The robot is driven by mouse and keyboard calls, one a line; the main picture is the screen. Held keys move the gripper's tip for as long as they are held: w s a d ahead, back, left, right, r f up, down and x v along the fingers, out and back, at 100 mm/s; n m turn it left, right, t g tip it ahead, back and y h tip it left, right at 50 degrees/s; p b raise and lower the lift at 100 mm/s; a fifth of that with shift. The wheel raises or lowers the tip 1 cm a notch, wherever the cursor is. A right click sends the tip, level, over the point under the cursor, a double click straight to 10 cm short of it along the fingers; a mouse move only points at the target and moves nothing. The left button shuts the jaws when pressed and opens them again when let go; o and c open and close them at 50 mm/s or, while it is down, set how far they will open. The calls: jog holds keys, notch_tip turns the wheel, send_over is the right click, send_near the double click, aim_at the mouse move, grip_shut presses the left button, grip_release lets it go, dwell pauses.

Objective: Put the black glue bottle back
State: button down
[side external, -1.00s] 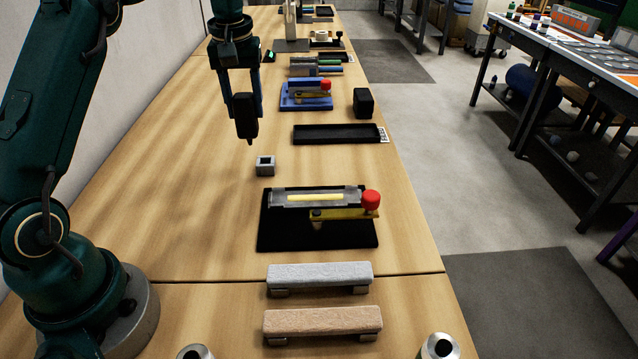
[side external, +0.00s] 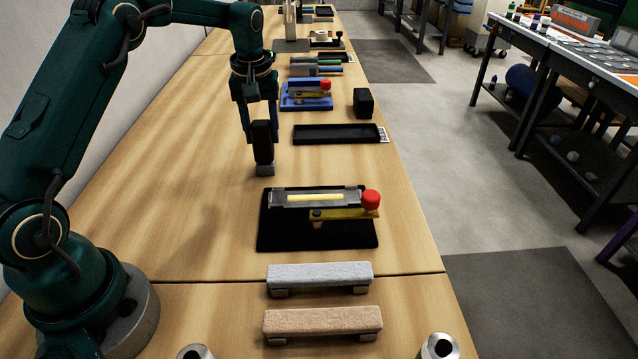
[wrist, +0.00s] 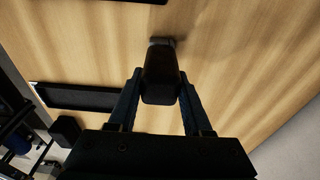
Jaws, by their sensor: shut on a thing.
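The black glue bottle (side external: 263,143) is upright, nozzle end down, between the fingers of my gripper (side external: 262,128). The small grey square holder (side external: 265,170) stands on the table directly under the bottle. The bottle's lower end meets the holder's top in the side view and hides its opening; I cannot tell how deep the tip sits. In the wrist view the bottle (wrist: 161,78) is between the two fingers of my gripper (wrist: 160,95), and part of the holder (wrist: 161,41) shows beyond it.
An empty black tray (side external: 338,134) and a black block (side external: 363,102) lie to the right and behind. The wooden table (side external: 180,200) is clear left of the holder.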

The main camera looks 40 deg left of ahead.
jog(key=shift+f, duration=0.15)
jog(key=shift+c, duration=1.6)
grip_release()
